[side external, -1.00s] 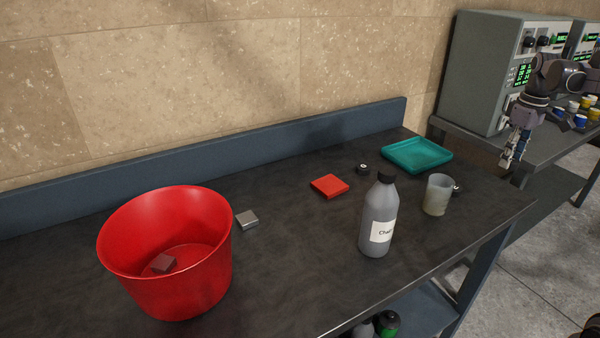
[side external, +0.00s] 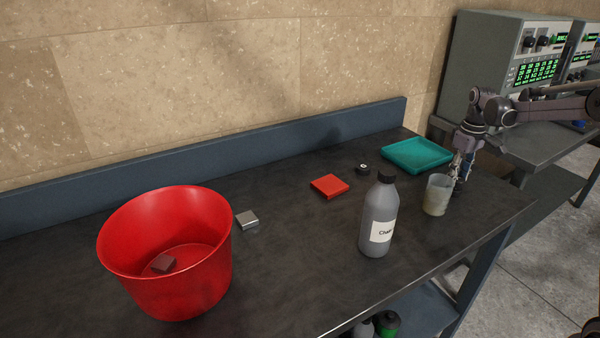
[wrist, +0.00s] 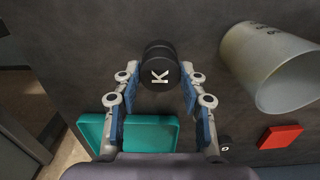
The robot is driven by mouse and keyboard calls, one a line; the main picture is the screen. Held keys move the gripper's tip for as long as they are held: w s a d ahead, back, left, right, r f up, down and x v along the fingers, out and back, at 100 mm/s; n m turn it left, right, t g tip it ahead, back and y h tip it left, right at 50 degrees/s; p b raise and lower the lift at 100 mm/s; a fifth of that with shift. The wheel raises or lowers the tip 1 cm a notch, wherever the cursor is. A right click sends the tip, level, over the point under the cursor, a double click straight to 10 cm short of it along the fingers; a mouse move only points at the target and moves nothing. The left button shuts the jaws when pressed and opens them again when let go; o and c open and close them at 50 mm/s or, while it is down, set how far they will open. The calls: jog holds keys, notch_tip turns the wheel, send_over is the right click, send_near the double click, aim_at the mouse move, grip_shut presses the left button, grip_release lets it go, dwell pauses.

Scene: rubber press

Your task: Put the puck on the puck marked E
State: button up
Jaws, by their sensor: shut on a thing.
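A black puck marked K (wrist: 160,68) sits between the fingers of my gripper (wrist: 162,80) in the wrist view, and the gripper is shut on it. In the side external view my gripper (side external: 458,178) points down just behind the beaker, at the table's right end; the held puck is mostly hidden there. A second small black puck (side external: 362,168) with a white mark lies on the table between the red square and the teal tray. It is partly visible in the wrist view (wrist: 225,142); its mark is too small to read surely.
The beaker (side external: 437,196) stands close beside my gripper; it is large in the wrist view (wrist: 270,65). A teal tray (side external: 417,166), a red square (side external: 329,186), a grey bottle (side external: 378,225), a metal block (side external: 246,219) and a red bucket (side external: 190,285) stand on the dark table.

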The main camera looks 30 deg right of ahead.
jog(key=shift+f, duration=0.35)
jog(key=o, duration=1.1)
jog(key=shift+f, duration=0.15)
